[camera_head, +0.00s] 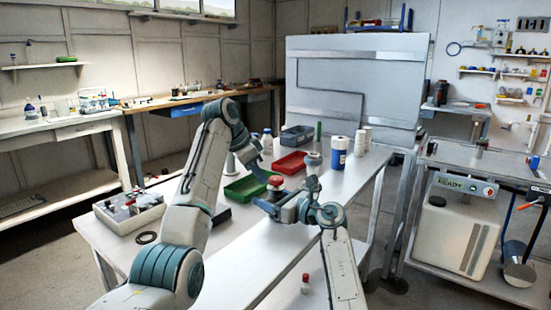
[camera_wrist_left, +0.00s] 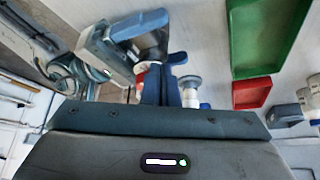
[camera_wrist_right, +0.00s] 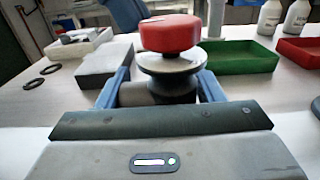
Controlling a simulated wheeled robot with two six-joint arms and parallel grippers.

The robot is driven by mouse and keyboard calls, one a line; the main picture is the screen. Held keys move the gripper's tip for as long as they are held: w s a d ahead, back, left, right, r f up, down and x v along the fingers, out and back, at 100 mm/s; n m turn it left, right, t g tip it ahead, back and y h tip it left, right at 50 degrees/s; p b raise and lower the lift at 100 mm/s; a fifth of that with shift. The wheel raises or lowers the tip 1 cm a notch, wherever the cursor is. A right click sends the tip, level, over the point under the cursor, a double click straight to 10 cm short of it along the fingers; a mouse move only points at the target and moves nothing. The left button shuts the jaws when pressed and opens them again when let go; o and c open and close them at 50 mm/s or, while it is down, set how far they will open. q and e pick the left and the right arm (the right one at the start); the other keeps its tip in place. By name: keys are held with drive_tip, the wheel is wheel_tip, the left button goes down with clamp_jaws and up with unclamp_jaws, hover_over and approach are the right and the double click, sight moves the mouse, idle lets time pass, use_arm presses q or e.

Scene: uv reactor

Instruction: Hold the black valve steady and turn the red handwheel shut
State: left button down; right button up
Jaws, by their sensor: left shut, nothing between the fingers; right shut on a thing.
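The red handwheel (camera_wrist_right: 170,35) sits on top of the black valve (camera_wrist_right: 168,84), upright in the right wrist view. The handwheel also shows small in the head view (camera_head: 276,182). My right gripper (camera_wrist_right: 163,88) is shut on the valve body, one blue finger on each side, below the handwheel. My left gripper (camera_wrist_left: 161,80) is shut and empty, its blue fingers close together. In the left wrist view a small red patch, likely the handwheel, shows beside and partly behind those fingers. I cannot tell whether they touch it.
On the bench (camera_head: 335,185) stand a green bin (camera_head: 250,186), a red bin (camera_head: 290,162), a grey bin (camera_head: 297,135) and a white-and-blue bottle (camera_head: 339,152). A grey control box (camera_head: 130,209) and black ring (camera_head: 146,237) lie at left. The front right of the bench is mostly clear.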

use_arm(q)
wheel_tip(320, 180, up, 6)
idle(0.5)
drive_tip(key=shift+a, duration=0.1)
drive_tip(key=shift+s+d+f, duration=0.1)
drive_tip(key=shift+s+f, duration=0.1)
drive_tip(key=shift+f, duration=0.8)
drive_tip(key=shift+s+d+f, duration=0.1)
drive_tip(key=shift+s+f, duration=0.1)
drive_tip(key=shift+f, duration=0.85)
drive_tip(key=shift+s+d+f, duration=0.1)
drive_tip(key=shift+s+f, duration=0.1)
drive_tip(key=shift+f, duration=0.8)
drive_tip(key=shift+w+d, duration=0.15)
drive_tip(key=shift+d, duration=0.15)
drive_tip(key=shift+w, duration=0.2)
drive_tip(key=shift+a, duration=0.15)
